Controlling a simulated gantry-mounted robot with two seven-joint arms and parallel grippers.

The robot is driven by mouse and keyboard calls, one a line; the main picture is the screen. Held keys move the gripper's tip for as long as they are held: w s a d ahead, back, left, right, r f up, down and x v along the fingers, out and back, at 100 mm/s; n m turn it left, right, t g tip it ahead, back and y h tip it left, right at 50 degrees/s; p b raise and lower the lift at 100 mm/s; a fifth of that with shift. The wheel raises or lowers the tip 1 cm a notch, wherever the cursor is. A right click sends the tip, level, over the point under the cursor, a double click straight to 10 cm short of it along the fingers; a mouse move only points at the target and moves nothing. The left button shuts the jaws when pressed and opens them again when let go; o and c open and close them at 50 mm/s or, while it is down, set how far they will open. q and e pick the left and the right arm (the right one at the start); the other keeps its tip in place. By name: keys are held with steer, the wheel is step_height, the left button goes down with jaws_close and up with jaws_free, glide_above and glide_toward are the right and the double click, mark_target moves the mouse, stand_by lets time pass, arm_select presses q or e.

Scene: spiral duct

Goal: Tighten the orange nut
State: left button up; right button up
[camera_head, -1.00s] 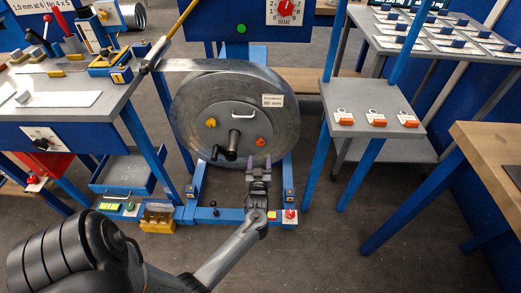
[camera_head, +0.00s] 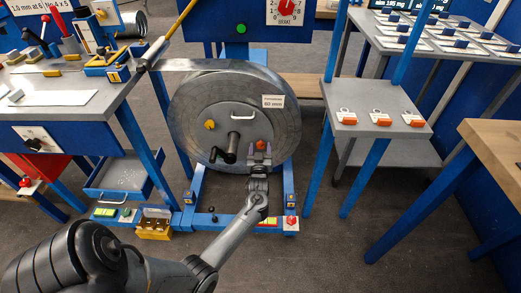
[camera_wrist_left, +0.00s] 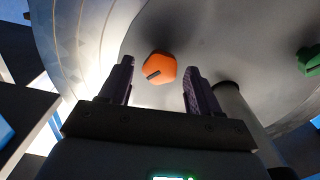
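The orange nut (camera_head: 260,145) sits on the lower right of the face of the large grey disc (camera_head: 190,140). In the left wrist view the orange nut (camera_wrist_left: 159,67) shows between and beyond the two fingers, with a dark slot on its face. My left gripper (camera_head: 260,155) is just below the nut in the head view. In the left wrist view my left gripper (camera_wrist_left: 159,85) is open, fingers apart, with the nut not between the pads as far as I can tell. My right gripper is not in view.
A black crank handle (camera_head: 228,150) sticks out of the disc left of the nut. A yellow nut (camera_head: 210,124) is at the disc's upper left. A green knob (camera_wrist_left: 309,61) shows in the left wrist view. A shelf (camera_head: 365,125) with orange-tagged items stands to the right.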

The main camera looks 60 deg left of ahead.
arm_select(q)
steer(key=c, duration=0.9)
steer(key=shift+c, duration=0.2)
